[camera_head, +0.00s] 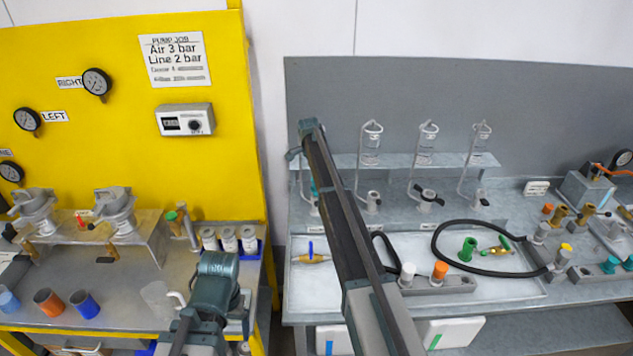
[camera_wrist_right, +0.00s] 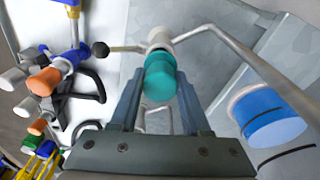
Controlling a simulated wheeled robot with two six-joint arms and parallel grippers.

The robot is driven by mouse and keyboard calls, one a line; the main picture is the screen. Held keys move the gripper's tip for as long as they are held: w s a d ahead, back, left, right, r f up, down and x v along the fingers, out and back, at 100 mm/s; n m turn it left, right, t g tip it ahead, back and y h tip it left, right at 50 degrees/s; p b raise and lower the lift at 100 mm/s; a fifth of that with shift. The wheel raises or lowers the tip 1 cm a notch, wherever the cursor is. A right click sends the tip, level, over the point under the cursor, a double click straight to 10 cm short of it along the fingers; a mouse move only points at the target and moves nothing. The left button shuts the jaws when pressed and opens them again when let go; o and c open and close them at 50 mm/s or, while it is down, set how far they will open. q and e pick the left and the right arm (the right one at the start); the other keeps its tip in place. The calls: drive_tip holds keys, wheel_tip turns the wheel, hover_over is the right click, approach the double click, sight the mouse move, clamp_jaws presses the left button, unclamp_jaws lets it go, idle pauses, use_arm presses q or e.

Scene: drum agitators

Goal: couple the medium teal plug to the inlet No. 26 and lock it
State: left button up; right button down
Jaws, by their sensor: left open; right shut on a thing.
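My right gripper (camera_wrist_right: 158,95) is shut on a teal plug (camera_wrist_right: 160,82) in the right wrist view. A pale grey inlet (camera_wrist_right: 159,38) with a black-knobbed lever (camera_wrist_right: 100,50) lies in line just beyond the plug. Plug and inlet look close or touching; I cannot tell if they are joined. In the head view the arm hides most of this place; a bit of teal (camera_head: 314,186) shows behind it at the leftmost glass station. No number 26 is legible. My left gripper (camera_head: 212,288) is open and apart, low in front of the yellow stand; its fingertips are unclear.
Other inlets (camera_head: 373,203) with pipes stand along the grey bench to the right. A blue cylinder (camera_wrist_right: 268,117) is close right of my right gripper.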

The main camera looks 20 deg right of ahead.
drive_tip(key=shift+f+b, duration=0.8)
drive_tip(key=shift+f, duration=0.15)
drive_tip(key=shift+f+b, duration=0.35)
idle(0.4)
drive_tip(key=shift+c, duration=1.4)
unclamp_jaws()
wheel_tip(320, 180, up, 8)
drive_tip(key=p, duration=0.8)
drive_tip(key=shift+f, duration=0.1)
